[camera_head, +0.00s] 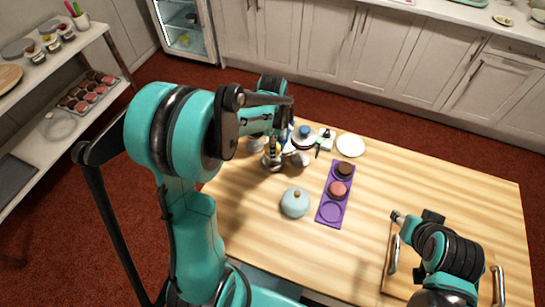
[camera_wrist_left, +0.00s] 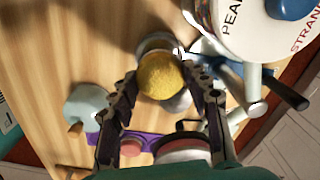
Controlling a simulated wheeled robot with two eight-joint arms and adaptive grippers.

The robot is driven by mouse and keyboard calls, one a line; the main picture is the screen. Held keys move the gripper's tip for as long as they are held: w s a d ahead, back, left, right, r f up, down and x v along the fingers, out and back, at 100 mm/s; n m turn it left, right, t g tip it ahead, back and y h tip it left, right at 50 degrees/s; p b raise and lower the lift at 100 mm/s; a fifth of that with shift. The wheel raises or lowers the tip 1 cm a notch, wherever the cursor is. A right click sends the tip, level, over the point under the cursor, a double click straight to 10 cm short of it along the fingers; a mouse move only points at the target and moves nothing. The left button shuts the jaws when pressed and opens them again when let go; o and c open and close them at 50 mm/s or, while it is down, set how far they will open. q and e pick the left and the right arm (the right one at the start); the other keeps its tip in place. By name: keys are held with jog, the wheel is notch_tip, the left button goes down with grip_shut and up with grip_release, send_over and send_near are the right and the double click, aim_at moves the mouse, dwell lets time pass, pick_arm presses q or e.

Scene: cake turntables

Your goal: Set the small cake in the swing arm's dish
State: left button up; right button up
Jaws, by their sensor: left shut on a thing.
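My left gripper (camera_wrist_left: 163,85) is shut on a small round yellow cake (camera_wrist_left: 160,76). In the left wrist view the cake sits between the fingertips, above shiny metal dishes (camera_wrist_left: 158,42). In the head view the left arm hides most of this area, and a metal dish (camera_head: 272,161) shows below the gripper. I cannot tell whether the cake touches a dish.
A purple tray (camera_head: 325,215) holds a dark cake (camera_head: 344,169) and a pink cake (camera_head: 337,189); its front recess is empty. A light blue lidded pot (camera_head: 295,204) stands left of it. A white plate (camera_head: 351,145) lies behind. The table's right middle is clear.

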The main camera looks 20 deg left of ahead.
pick_arm(q)
notch_tip(320, 180, down, 4)
jog(key=shift+f+b, duration=0.1)
jog(key=shift+b, duration=0.6)
jog(key=shift+f, duration=0.2)
jog(key=shift+f, duration=0.15)
jog(key=o, duration=0.9)
jog(key=shift+c, duration=0.2)
